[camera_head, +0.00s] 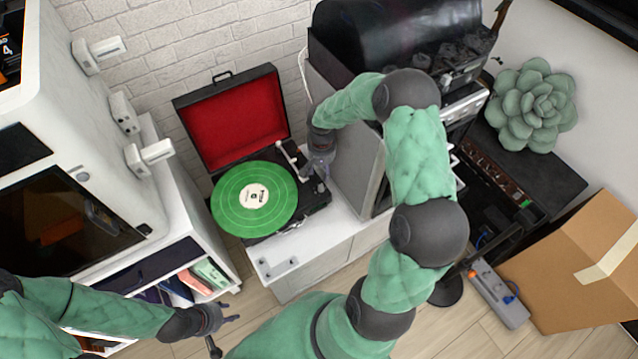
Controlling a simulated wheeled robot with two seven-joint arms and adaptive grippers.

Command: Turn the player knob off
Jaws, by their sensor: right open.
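The record player (314,204) stands open on a white cabinet, its red-lined lid (232,118) raised against the brick wall. A green record (255,222) with a pale label lies on its platter. The pale tonearm (290,155) is at the platter's right side. My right gripper (318,172) is open and points down over the player's right side, beside the tonearm. I cannot make out the knob; the gripper may cover it. I cannot tell whether the gripper touches the player. My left gripper (222,330) is open and empty at the lower left, away from the player.
A grey cabinet (345,140) stands close to the player's right. A white machine (75,150) and shelf unit stand at left. A green succulent (532,105) and a cardboard box (580,270) are at right. The white cabinet top (285,262) is clear in front.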

